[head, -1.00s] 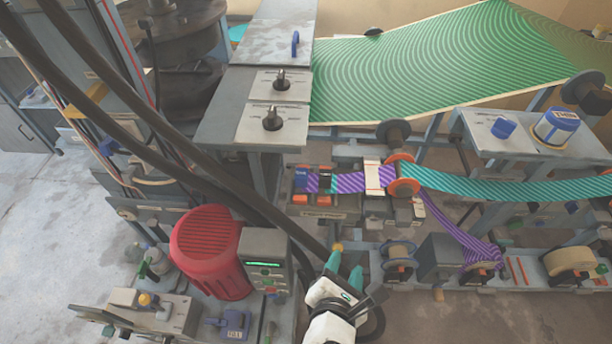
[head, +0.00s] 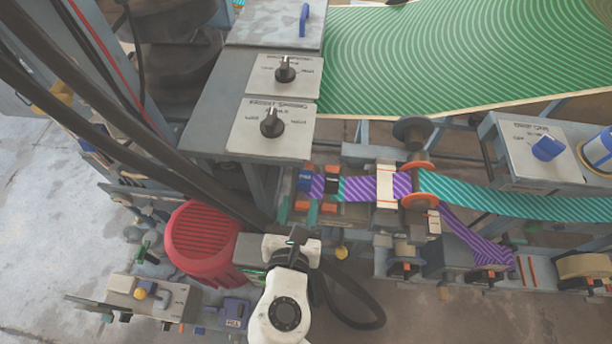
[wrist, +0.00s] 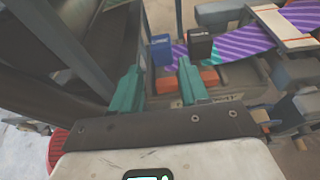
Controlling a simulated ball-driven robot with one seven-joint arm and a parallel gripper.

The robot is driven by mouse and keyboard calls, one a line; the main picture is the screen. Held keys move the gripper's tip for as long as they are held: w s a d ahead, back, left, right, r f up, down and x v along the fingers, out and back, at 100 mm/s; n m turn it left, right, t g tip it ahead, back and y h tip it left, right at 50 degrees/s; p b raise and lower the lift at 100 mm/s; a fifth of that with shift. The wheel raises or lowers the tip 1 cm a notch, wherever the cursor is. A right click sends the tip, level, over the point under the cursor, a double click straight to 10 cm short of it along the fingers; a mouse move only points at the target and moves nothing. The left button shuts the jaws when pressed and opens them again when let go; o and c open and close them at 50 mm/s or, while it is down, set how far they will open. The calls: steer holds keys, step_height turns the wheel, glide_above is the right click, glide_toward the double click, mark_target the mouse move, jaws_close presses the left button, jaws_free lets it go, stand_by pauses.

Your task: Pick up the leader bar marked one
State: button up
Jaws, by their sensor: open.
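A small blue bar (head: 305,181) stands at the left end of the purple striped web. A black bar (head: 331,186) lies across the web just right of it. I cannot read a number on either bar. In the wrist view, the blue bar (wrist: 161,51) stands just beyond the gap between my fingertips, and the black bar (wrist: 200,45) is beyond the right finger. My gripper (wrist: 158,66) is open with teal fingers and holds nothing.
Orange blocks (wrist: 210,77) flank the bars. A white bar (head: 386,185) and an orange-flanged roller (head: 420,187) are to their right. A red motor housing (head: 203,243) stands at left. The knob console (head: 222,120) overhangs behind, and dark cables pass close by.

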mark_target(304, 186)
steer(key=x, duration=0.8)
steer(key=shift+w+d+f, duration=0.1)
steer(key=shift+w, duration=0.25)
steer(key=c, duration=0.8)
steer(key=shift+r, duration=0.2)
